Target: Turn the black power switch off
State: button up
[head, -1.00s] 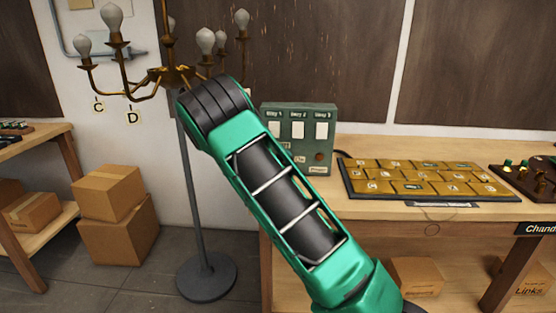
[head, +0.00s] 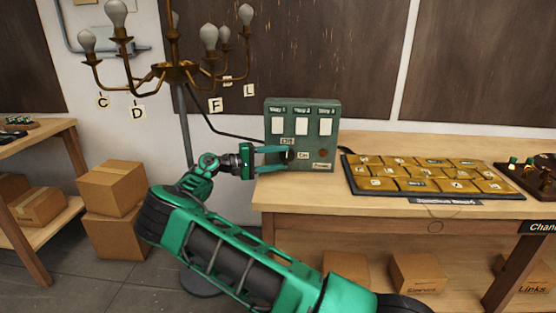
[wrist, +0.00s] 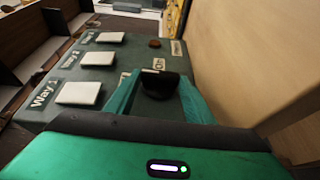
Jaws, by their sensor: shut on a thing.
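The black power switch (wrist: 160,86) is a dark round knob on the face of the green switch box (head: 303,108). In the wrist view it sits between the two green fingers of my gripper (wrist: 158,98), which is shut on it. In the head view my gripper (head: 275,156) reaches the lower left of the box from the left, and its fingers partly hide the switch (head: 290,155). A small label beside the switch appears to read "On", and another above it is partly readable at best.
White rocker plates (head: 302,126) labelled as ways and a reddish round button (head: 323,153) are on the box. A tray of brass tiles (head: 425,175) lies right of it on the wooden bench (head: 375,208).

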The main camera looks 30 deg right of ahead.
jog(key=shift+w+a+f+n+h, duration=0.1)
jog(key=shift+a+f+n+h, duration=0.05)
jog(key=shift+f+n+h, duration=0.15)
dwell(0.4)
jog(key=o, duration=1)
jog(key=shift+c, duration=0.2)
jog(key=shift+o, duration=0.5)
jog(key=shift+r, duration=0.1)
jog(key=w+a, duration=0.2)
jog(key=a, duration=0.8)
jog(key=shift+w+a+f, duration=0.15)
jog(key=shift+a+f, duration=0.05)
jog(key=shift+a, duration=0.1)
